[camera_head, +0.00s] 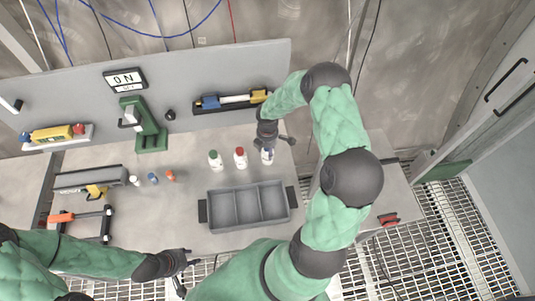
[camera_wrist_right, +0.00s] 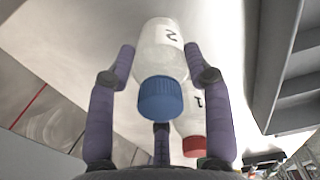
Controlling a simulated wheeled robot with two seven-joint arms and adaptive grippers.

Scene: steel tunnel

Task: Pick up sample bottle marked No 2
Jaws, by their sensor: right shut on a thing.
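The sample bottle marked 2 is white with a blue cap; it shows between the fingers in the right wrist view (camera_wrist_right: 163,60) and at the right end of the bottle row in the head view (camera_head: 267,157). My right gripper (camera_head: 268,143) is shut on it from above, one finger on each side. Whether the bottle touches the table cannot be told. A red-capped bottle marked 1 (camera_head: 240,158) stands beside it and shows behind it in the wrist view (camera_wrist_right: 192,128). A green-capped bottle (camera_head: 215,160) stands further left. My left gripper (camera_head: 183,273) is at the table's front edge, its opening unclear.
A grey three-compartment tray (camera_head: 248,227) lies in front of the bottles, its compartments empty. Several small capped items, including an orange one (camera_head: 171,176), stand left. A green stand (camera_head: 149,135) is at the back. An upright grey panel (camera_head: 190,60) closes the table's rear.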

